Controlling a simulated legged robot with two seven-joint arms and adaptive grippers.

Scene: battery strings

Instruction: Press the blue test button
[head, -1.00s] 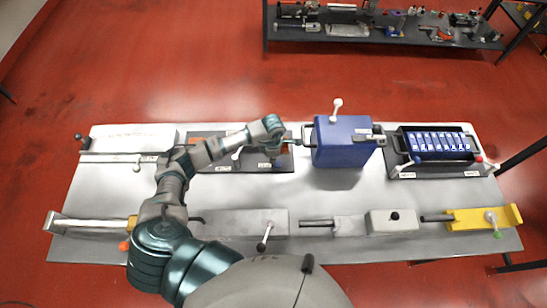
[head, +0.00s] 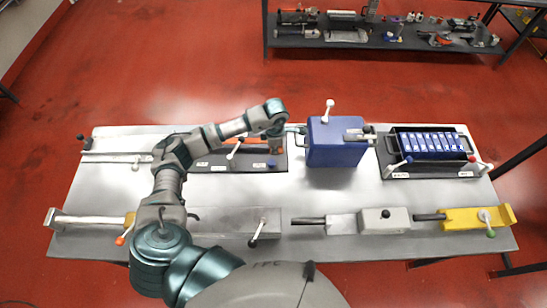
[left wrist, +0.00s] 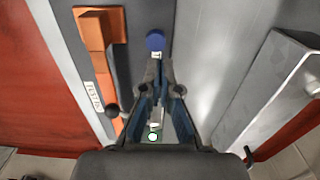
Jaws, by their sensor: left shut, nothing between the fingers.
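The blue test button (head: 272,163) is a small round cap on a dark panel (head: 215,167) at the back of the table, left of the blue box. It also shows in the left wrist view (left wrist: 155,40), just beyond my fingertips. My left gripper (left wrist: 157,70) is shut and empty, its two fingers together and pointing towards the button. A small gap shows between tips and button in that picture; I cannot tell the height. In the head view my left gripper (head: 277,124) is above the panel's right end, its fingers hard to make out. My right gripper is not in view.
An orange bar (left wrist: 98,35) is left of the button in the wrist view. A blue box (head: 335,145) with a white-knobbed lever stands right of the panel. A battery tray (head: 385,165) is farther right. Grey and yellow fixtures (head: 465,219) line the front edge.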

